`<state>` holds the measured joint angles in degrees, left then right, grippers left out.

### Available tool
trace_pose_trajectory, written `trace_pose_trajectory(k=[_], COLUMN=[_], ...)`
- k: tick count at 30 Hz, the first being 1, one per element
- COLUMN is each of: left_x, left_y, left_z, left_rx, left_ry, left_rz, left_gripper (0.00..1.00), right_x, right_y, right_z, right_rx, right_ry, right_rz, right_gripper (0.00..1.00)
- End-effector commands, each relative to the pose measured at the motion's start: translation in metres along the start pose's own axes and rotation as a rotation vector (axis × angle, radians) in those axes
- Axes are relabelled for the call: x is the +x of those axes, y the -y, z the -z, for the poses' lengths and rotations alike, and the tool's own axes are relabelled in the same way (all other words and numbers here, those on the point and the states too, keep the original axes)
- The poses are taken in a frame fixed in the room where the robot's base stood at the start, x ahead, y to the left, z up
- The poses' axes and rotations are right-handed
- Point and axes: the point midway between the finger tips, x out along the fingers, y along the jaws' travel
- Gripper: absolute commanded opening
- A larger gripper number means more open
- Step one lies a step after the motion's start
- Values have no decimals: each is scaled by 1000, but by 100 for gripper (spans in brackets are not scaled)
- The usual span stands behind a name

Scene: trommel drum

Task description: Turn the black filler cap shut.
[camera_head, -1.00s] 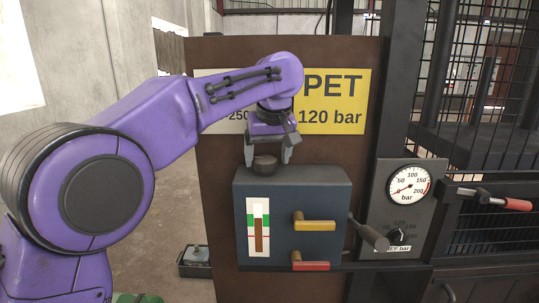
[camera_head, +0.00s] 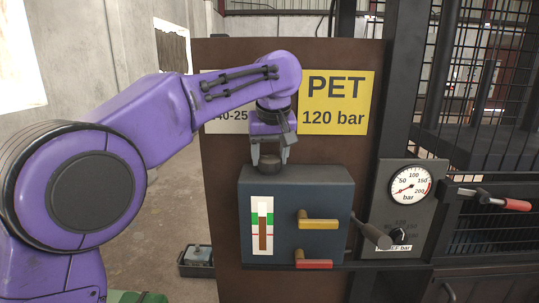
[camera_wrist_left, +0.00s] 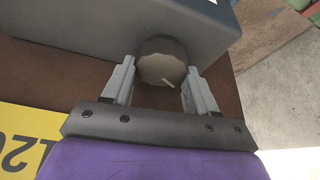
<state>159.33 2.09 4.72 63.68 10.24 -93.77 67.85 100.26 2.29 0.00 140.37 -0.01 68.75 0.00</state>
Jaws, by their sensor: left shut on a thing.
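The black filler cap (camera_head: 269,168) sits on top of the dark grey-blue box (camera_head: 335,192). My left gripper (camera_head: 269,158) points down over the cap, with one finger on each side of it, shut on it. In the left wrist view the round faceted cap (camera_wrist_left: 161,58) lies between the two grey fingertips (camera_wrist_left: 160,70), and a short pale line marks its top. The cap's underside and its seat are hidden. My right gripper is not in view.
The box front carries a level gauge (camera_head: 262,228), a yellow lever (camera_head: 318,222) and a red lever (camera_head: 314,263). A pressure gauge (camera_head: 410,187) and a dark knob (camera_head: 398,236) are to the right. A brown panel with signs stands behind.

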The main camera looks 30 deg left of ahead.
Motion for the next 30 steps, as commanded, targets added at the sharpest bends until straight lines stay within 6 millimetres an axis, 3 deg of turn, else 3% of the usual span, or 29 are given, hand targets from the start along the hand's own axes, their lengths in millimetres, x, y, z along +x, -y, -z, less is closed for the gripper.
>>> trace_pose_trajectory(k=[30], left_x=[-3], left_y=[6], left_z=[5], left_rx=[837], left_ry=[-9], left_rz=[-352], left_gripper=[27], right_x=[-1], right_y=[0], right_z=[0], right_rx=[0], right_ry=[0], right_rz=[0], right_gripper=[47])
